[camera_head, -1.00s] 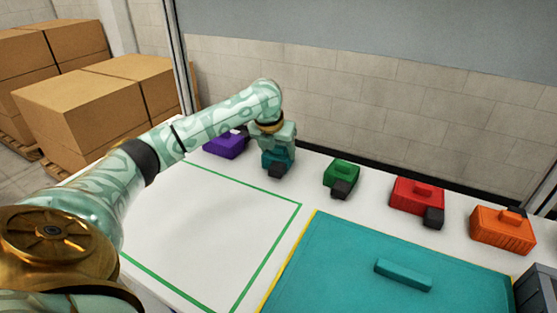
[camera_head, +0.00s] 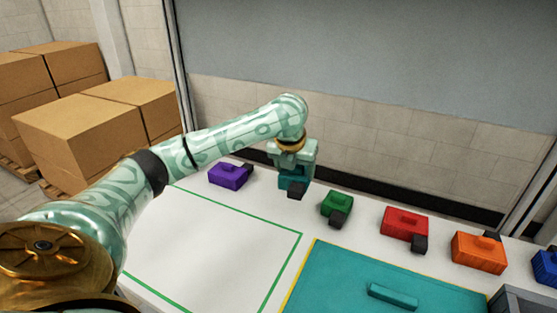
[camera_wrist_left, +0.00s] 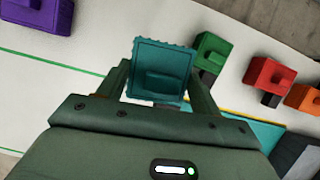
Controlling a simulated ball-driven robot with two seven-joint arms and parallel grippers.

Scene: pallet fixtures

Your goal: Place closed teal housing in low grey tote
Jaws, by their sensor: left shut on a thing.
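The teal housing (camera_head: 291,182) is between the fingers of my left gripper (camera_head: 293,168), which is shut on it. A dark block shows at its front lower side. In the left wrist view the housing (camera_wrist_left: 160,72) sits between the two fingers (camera_wrist_left: 158,85), its ridged top edge facing away. It looks closed, but its underside is hidden. A grey tote (camera_head: 520,303) is cut off at the bottom right corner of the head view, and a grey shape like it (camera_wrist_left: 296,155) shows at the lower right of the wrist view. My right gripper is not in view.
Purple (camera_head: 228,175), green (camera_head: 337,202), red (camera_head: 403,222), orange (camera_head: 479,252) and blue (camera_head: 545,266) housings stand in a row along the back. A large teal panel (camera_head: 345,275) with a raised bar lies in front. The green-outlined white area (camera_head: 210,240) is empty.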

